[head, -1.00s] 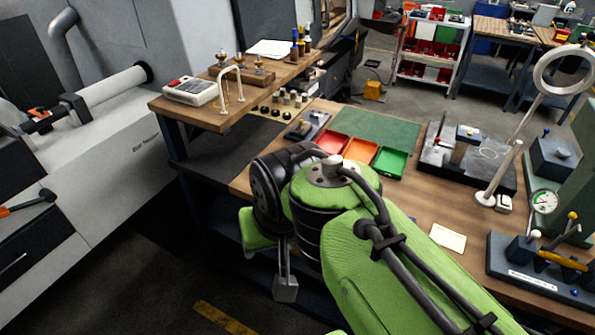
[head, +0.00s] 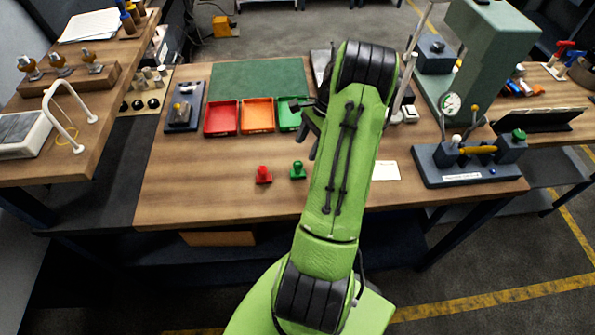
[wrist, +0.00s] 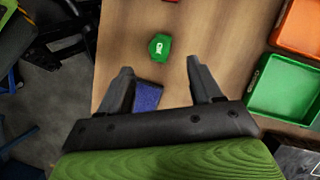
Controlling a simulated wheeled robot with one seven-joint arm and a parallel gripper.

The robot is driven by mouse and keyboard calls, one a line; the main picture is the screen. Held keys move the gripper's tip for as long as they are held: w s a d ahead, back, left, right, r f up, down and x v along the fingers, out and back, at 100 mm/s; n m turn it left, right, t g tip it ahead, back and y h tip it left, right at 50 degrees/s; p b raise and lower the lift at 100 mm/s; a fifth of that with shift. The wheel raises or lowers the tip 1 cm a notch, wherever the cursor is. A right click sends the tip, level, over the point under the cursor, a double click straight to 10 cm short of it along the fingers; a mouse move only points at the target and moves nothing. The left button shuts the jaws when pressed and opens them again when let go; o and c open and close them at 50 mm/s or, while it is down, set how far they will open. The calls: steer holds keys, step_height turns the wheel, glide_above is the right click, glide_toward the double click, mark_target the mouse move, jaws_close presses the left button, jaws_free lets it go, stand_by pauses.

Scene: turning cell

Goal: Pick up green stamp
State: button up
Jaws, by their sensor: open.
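The green stamp (head: 298,170) stands upright on the wooden table, just right of the red stamp (head: 263,175). In the wrist view the green stamp (wrist: 160,46) lies ahead of my fingertips, roughly centred between them, with a gap. My gripper (wrist: 158,78) is open and empty above the table. In the head view my green arm hides most of the gripper; a dark part of it shows left of the arm, near the green tray. A blue block (wrist: 147,96) shows between the fingers in the wrist view; I cannot tell what it is.
Red (head: 221,117), orange (head: 257,115) and green (head: 289,113) trays stand in a row behind the stamps, before a green mat (head: 258,80). A white card (head: 386,170) and a blue gauge stand (head: 465,165) are to the right. The table's front left is clear.

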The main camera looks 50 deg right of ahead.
mark_target(300, 162)
steer(key=x, duration=0.9)
steer(key=shift+f, duration=0.1)
steer(key=c, duration=1.1)
